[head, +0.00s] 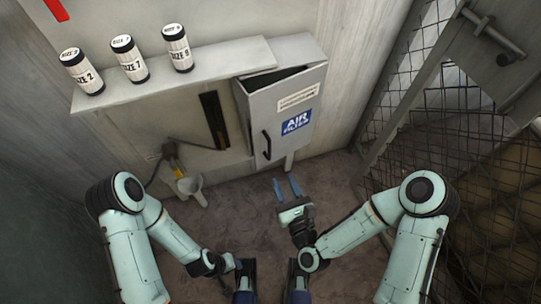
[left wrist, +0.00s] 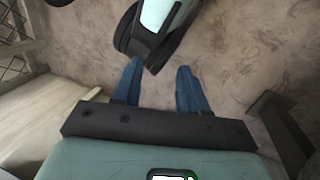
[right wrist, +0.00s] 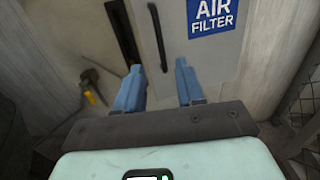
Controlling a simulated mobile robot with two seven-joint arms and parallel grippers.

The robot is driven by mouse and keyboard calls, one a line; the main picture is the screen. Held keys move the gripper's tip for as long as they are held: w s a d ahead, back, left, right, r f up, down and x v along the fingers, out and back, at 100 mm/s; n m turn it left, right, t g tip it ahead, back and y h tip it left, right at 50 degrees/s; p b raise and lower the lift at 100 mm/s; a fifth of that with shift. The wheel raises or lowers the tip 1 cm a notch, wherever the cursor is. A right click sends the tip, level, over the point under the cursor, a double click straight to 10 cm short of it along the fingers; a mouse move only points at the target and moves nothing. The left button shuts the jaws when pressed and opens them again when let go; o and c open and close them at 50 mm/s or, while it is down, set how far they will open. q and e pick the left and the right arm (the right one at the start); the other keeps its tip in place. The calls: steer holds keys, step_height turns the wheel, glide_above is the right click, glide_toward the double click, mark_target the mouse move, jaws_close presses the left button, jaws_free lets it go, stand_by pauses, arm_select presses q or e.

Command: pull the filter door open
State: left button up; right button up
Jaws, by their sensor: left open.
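The filter door (head: 296,128) is a grey panel with a blue "AIR FILTER" label on the wall cabinet. A dark gap shows along its top, so it stands slightly ajar. Its dark curved handle (head: 266,145) is on the left side. In the right wrist view the handle (right wrist: 158,38) lies ahead, roughly between the fingers' lines. My right gripper (head: 286,188) is open and empty, below and in front of the door, apart from the handle.
A shelf (head: 178,76) left of the door holds several labelled canisters, including "SIZE 7" (head: 129,60). A wire mesh fence (head: 430,120) stands right. Floor before the door is clear.

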mark_target(270, 151)
arm_select(q)
steer(key=shift+t, duration=0.5)
steer(key=w+f, duration=0.1)
steer(key=w+a+f+b, duration=0.1)
steer(key=w, duration=0.1)
steer(key=shift+w+a+f, duration=0.2)
steer(key=shift+a+f, duration=0.15)
steer(key=shift+f, duration=0.05)
arm_select(e)
steer(key=x, duration=1.1)
steer(key=shift+f, duration=0.1)
jaws_close()
